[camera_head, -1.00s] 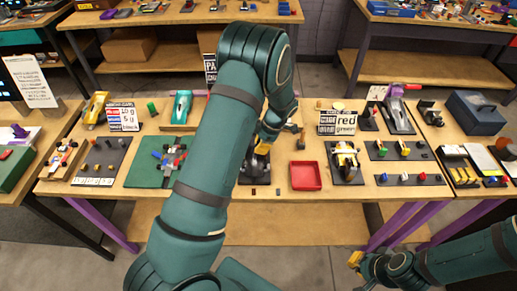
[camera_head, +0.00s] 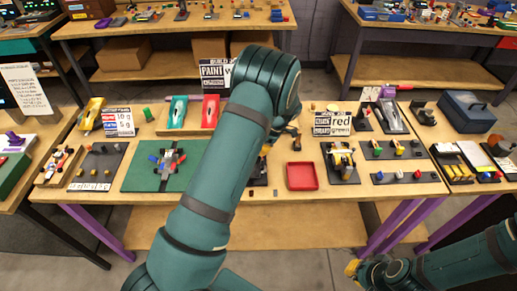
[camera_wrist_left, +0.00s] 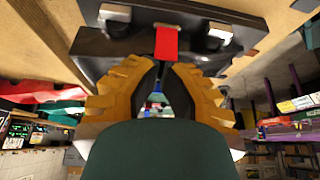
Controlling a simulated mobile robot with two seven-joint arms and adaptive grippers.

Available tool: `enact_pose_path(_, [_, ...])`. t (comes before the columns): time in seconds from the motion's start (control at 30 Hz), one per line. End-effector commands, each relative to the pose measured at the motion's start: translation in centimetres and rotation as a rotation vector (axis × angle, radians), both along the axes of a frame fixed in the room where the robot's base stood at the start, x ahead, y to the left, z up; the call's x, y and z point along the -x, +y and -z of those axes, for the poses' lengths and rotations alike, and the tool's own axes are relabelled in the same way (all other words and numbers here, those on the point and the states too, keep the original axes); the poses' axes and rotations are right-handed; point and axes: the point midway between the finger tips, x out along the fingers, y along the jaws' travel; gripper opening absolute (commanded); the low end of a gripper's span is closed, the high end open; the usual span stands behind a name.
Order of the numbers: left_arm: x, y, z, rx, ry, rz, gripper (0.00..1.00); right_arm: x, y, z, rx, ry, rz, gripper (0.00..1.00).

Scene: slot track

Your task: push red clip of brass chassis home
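In the left wrist view a red clip (camera_wrist_left: 166,42) stands on a dark part (camera_wrist_left: 110,52) with silver tabs on either side. The yellow fingers of my left gripper (camera_wrist_left: 162,70) are close together, their tips right at the lower end of the clip. I cannot tell whether they touch it or are fully shut. In the head view my left arm hides most of that gripper and the dark base (camera_head: 259,178) under it. No brass colour shows clearly on this part. My right gripper (camera_head: 352,268) is low in front of the table, its fingers too small to read.
A red tray (camera_head: 302,177) lies right of the dark base. A black stand with a yellow part (camera_head: 341,158) is further right. A green mat with a small car (camera_head: 140,178) is on the left. Teal and red car bodies stand behind. The table's front strip is mostly clear.

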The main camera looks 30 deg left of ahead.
Motion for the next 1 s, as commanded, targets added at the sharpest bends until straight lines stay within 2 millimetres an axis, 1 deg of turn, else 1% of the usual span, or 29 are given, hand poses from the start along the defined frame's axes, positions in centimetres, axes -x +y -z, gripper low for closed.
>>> enact_pose_path(0.4, [-0.1, -0.1, -0.1, -0.128, 0.074, 0.004, 0.00, 0.2, 0.0, 0.7, -0.001, 0.005, -0.004, 0.00])
enact_pose_path(1.0, [-0.7, -0.9, -0.1, -0.308, 0.184, 0.003, 0.00, 0.9, 0.2, 2.7, -0.005, 0.019, -0.015, 0.00])
